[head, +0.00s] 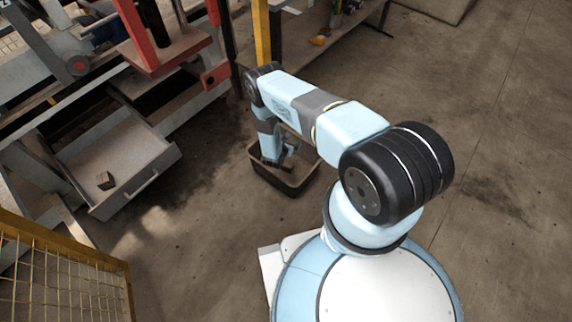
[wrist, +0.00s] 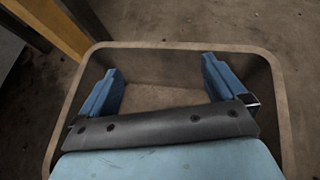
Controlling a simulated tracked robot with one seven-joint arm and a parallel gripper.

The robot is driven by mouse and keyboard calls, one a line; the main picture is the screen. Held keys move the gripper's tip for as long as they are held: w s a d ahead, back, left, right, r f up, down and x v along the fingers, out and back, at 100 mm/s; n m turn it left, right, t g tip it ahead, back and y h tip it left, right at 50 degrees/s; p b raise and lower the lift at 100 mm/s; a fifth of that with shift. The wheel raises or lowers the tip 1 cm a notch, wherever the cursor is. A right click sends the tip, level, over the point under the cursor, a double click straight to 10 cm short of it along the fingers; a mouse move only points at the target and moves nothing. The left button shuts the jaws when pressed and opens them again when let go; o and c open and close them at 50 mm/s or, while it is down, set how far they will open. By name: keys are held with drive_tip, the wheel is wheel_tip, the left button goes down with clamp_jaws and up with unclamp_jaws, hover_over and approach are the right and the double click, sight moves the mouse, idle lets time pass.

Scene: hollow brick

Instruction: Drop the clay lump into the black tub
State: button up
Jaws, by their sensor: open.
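The tub (head: 268,179) stands on the floor below my arm in the head view, dark brownish rather than clearly black. Its rim (wrist: 190,46) surrounds my gripper (wrist: 160,70) in the wrist view. My gripper is open, with its two blue fingers apart over the tub's opening and nothing between them. The part of the tub floor seen between the fingers is bare; the near part is hidden by my gripper. A small grey-brown lump (head: 105,180), which looks like the clay lump, lies in an open drawer at the left of the head view, well away from my gripper.
The pale open drawer (head: 135,150) juts from a metal bench at the left. A yellow post (head: 262,35) stands just behind the tub, and a red-framed machine (head: 165,50) is beyond the drawer. A yellow mesh fence (head: 65,270) is at lower left. The floor at right is clear.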

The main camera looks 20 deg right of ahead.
drive_tip(key=v, duration=1.3)
drive_tip(key=shift+s+a, duration=0.3)
